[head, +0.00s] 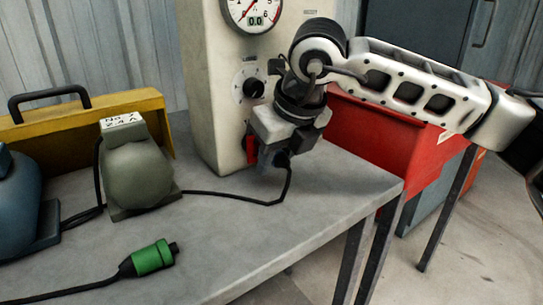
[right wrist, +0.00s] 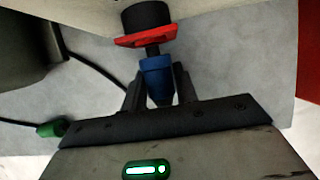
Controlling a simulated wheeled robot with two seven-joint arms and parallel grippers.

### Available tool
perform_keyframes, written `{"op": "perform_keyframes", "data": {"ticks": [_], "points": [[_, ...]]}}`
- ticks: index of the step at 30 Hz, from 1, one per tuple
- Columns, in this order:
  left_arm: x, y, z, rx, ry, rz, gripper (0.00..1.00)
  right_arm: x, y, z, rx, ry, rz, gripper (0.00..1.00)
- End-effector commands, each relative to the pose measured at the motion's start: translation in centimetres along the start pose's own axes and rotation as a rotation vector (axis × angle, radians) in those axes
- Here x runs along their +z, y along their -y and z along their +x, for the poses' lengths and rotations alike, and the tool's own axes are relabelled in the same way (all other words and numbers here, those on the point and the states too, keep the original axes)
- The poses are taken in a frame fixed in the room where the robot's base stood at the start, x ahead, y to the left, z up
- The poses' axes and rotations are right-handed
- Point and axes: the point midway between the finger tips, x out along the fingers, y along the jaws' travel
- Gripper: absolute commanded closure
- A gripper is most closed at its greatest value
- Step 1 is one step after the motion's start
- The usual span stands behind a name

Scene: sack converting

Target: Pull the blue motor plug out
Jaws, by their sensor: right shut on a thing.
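My right gripper (head: 281,150) is at the lower front of the pale machine housing (head: 208,100). In the right wrist view its two fingers (right wrist: 158,86) are shut on the blue plug (right wrist: 157,72), one on each side. A narrow dark neck joins the plug's far end to a red flange (right wrist: 143,38) with a black round part above it. I cannot tell how deep the plug sits. In the head view the gripper hides the plug; a red part (head: 252,148) shows beside it. A black cable (head: 288,187) hangs below the gripper. My left gripper is out of view.
A green plug (head: 152,258) lies at the front left. A blue motor (head: 18,205) and yellow toolbox (head: 60,128) stand left. A red bin (head: 375,130) is right of the housing.

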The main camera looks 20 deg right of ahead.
Motion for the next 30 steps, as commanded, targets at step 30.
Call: {"op": "perform_keyframes", "data": {"ticks": [30], "points": [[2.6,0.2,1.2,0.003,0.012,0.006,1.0,-3.3,0.0,-1.0,0.0,0.001,0.0,1.0]]}}
